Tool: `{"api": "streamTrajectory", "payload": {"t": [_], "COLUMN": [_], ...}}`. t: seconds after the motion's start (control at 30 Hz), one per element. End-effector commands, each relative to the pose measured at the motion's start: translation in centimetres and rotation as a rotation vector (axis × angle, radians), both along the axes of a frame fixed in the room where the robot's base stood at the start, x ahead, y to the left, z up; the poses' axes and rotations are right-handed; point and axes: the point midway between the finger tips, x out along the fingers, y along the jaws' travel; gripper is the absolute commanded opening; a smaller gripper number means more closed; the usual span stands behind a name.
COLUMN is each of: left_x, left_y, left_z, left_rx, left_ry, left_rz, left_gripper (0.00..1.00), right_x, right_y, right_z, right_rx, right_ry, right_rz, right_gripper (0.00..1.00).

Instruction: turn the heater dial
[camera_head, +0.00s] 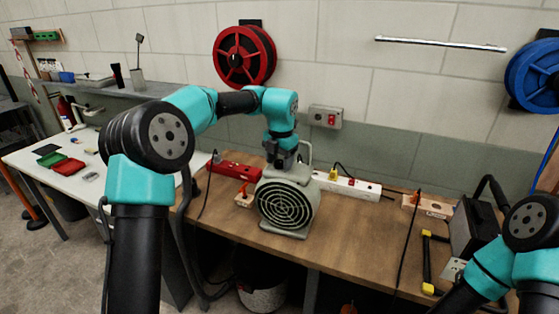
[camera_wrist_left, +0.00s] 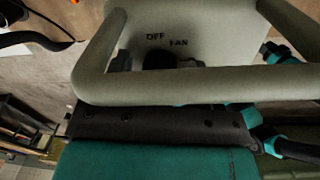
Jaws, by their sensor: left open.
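The heater (camera_head: 288,203) is a grey-green box with a round front grille and a tube handle. It stands upright on the wooden bench. My left gripper (camera_head: 283,160) points down at the top of the heater, beside the handle, and is open. In the left wrist view the heater's top panel (camera_wrist_left: 215,20) carries the words OFF and FAN. The handle (camera_wrist_left: 190,88) crosses in front of the panel. A dark round shape (camera_wrist_left: 160,57), seemingly the dial, sits just below the words, partly hidden by the handle. Whether my fingers touch it cannot be told. My right gripper is out of view.
A yellow-ended black bar (camera_head: 427,265) and a black case (camera_head: 473,232) are at the right. The bench between is mostly clear.

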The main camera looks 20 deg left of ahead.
Motion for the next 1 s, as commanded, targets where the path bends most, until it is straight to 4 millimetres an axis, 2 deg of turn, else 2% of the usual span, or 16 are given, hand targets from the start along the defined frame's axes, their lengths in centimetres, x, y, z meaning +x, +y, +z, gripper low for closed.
{"api": "streamTrajectory", "payload": {"t": [0.13,0.63,0.87,1.0], "left_x": [0.0,-0.01,0.01,0.03], "left_y": [-0.01,-0.03,-0.04,-0.02], "left_z": [0.01,0.04,0.04,0.02], "left_rx": [0.0,0.0,0.0,0.0], "left_ry": [0.0,0.001,0.001,0.001], "left_rz": [0.0,0.0,0.031,0.117], "left_gripper": [0.56,0.08,0.07,0.07], "right_x": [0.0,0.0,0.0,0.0], "right_y": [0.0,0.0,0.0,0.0], "right_z": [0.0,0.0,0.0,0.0], "right_rx": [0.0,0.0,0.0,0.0], "right_ry": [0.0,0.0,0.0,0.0], "right_rz": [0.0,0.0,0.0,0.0], "right_gripper": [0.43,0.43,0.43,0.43]}}
